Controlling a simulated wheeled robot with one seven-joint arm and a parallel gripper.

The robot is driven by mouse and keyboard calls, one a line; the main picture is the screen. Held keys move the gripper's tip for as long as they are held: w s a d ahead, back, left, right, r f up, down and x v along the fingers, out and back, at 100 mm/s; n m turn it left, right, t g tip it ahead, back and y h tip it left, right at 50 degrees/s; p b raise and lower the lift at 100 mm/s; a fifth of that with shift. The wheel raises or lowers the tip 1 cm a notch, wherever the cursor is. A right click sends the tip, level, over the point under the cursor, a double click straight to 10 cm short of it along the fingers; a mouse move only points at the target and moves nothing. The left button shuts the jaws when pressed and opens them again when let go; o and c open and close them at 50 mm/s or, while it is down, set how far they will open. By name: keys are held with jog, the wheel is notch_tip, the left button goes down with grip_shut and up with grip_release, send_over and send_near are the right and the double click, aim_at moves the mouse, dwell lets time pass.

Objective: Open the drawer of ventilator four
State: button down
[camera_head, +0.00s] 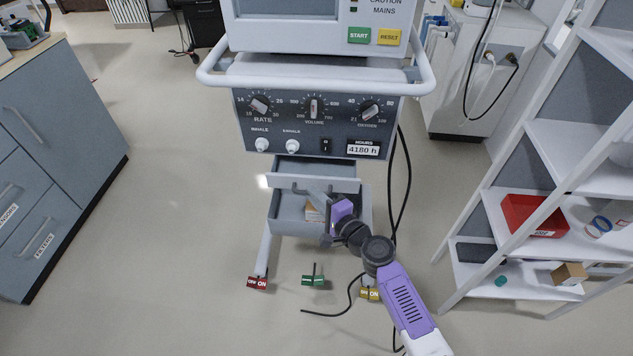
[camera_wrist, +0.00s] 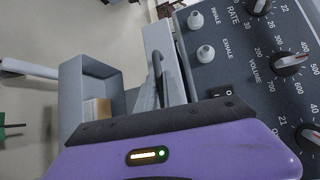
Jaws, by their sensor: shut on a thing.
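The ventilator (camera_head: 315,120) stands in the middle of the head view, with knobs and a label reading 4180 h. No number four is readable on it. Below its panel, a drawer (camera_head: 345,185) stands out, its inside partly showing. Its dark bar handle (camera_wrist: 157,72) shows in the wrist view. My gripper (camera_head: 332,197) is at the right part of this handle and shut on it; the fingertips are mostly hidden. Beneath is a grey open bin (camera_head: 286,226) with a small cardboard box (camera_head: 313,213) in it, also seen in the wrist view (camera_wrist: 98,110).
A blue-grey cabinet (camera_head: 60,130) stands on the left. A white shelf rack (camera_head: 570,150) with a red bin (camera_head: 535,215) stands on the right. Red, green and yellow tagged items (camera_head: 313,281) are at floor level by the ventilator. A black cable (camera_head: 405,190) hangs beside it. Floor at left is clear.

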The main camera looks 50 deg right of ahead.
jog(key=s+a, duration=0.3)
jog(key=shift+a+f, duration=0.1)
jog(key=shift+a, duration=0.15)
jog(key=c, duration=1.5)
grip_release()
jog(key=b+v, duration=0.1)
jog(key=v, duration=0.6)
jog(key=shift+s+b, duration=0.35)
